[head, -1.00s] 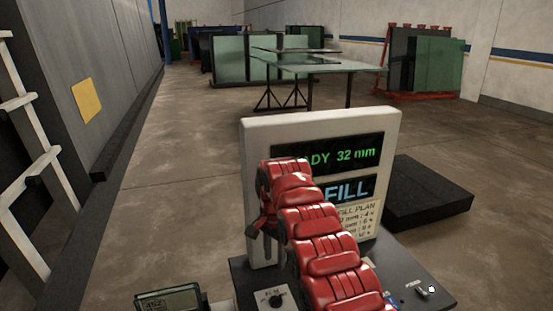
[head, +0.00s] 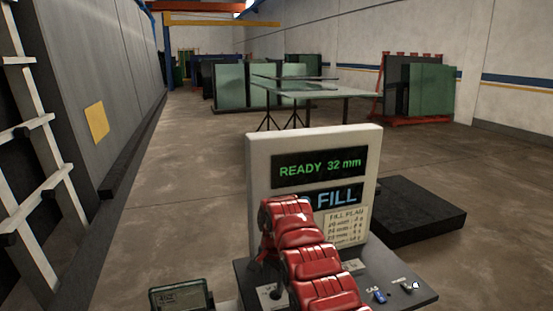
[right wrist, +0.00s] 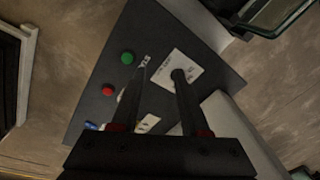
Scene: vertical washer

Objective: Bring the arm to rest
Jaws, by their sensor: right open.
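My right arm, red and segmented, reaches up from the bottom of the head view in front of the control console. Its gripper (head: 264,254) is mostly hidden behind the arm's end. In the right wrist view the two dark fingers (right wrist: 161,72) are apart with nothing between them, above the console's dark panel (right wrist: 100,70). The console's upright display (head: 262,148) reads "READY 32 mm" and, partly covered by my arm, "FILL". My left gripper is not in view.
The dark panel carries a green button (right wrist: 127,58), a red button (right wrist: 107,90) and a blue switch (head: 379,297). A small meter (head: 180,298) stands at lower left. A black slab (head: 420,213) lies at right. A glass-topped table (head: 320,92) stands behind; open floor lies left.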

